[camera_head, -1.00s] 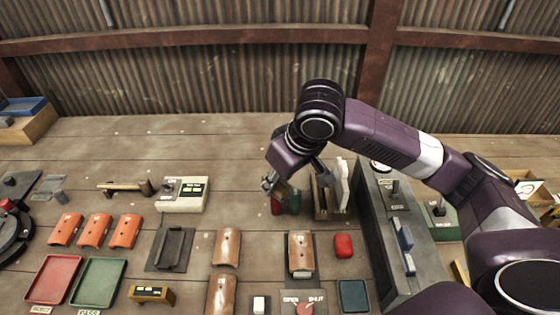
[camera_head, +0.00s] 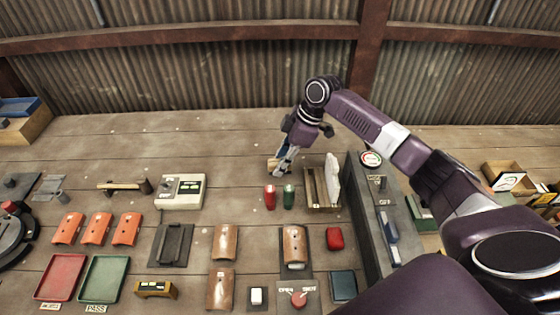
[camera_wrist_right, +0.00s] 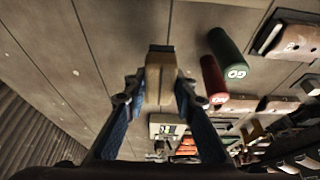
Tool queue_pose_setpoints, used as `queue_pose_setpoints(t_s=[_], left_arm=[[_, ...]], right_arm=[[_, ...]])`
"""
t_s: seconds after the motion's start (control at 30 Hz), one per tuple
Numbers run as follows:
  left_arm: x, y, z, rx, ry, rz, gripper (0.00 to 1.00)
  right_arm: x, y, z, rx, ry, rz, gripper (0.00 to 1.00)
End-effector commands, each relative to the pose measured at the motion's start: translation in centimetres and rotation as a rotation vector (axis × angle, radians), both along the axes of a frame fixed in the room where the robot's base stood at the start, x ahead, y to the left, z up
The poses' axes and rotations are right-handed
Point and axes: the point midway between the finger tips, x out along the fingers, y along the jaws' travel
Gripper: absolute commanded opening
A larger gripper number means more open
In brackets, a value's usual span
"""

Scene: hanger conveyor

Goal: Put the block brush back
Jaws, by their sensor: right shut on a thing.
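The block brush (camera_wrist_right: 160,72) is a small tan wooden block with a dark end. In the right wrist view it sits between the blue-sided fingers of my right gripper (camera_wrist_right: 160,98), which is shut on it. In the head view the right gripper (camera_head: 281,170) is behind the red and green cylinders, and a bit of the tan block (camera_head: 272,163) shows beside its fingers. I cannot tell the block's height above the table. My left gripper is not in view.
A red cylinder (camera_head: 269,197) and a green cylinder (camera_head: 289,197) stand just in front. A wooden slatted tray (camera_head: 318,190) with an upright white piece (camera_head: 333,180) is to the right, beside a long grey housing (camera_head: 365,215). The table behind the gripper is clear.

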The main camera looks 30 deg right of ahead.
Motion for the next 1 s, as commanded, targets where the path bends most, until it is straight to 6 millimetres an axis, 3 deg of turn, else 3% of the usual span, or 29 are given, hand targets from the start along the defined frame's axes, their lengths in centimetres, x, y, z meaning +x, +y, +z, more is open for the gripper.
queue_pose_setpoints(t_s=[0.57,1.0], left_arm=[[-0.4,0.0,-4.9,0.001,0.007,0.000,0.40],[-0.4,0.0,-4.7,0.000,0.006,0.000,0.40]], right_arm=[[0.0,0.0,-4.5,-0.001,0.000,0.000,0.05],[0.0,0.0,-5.7,0.000,0.000,-0.001,0.05]])
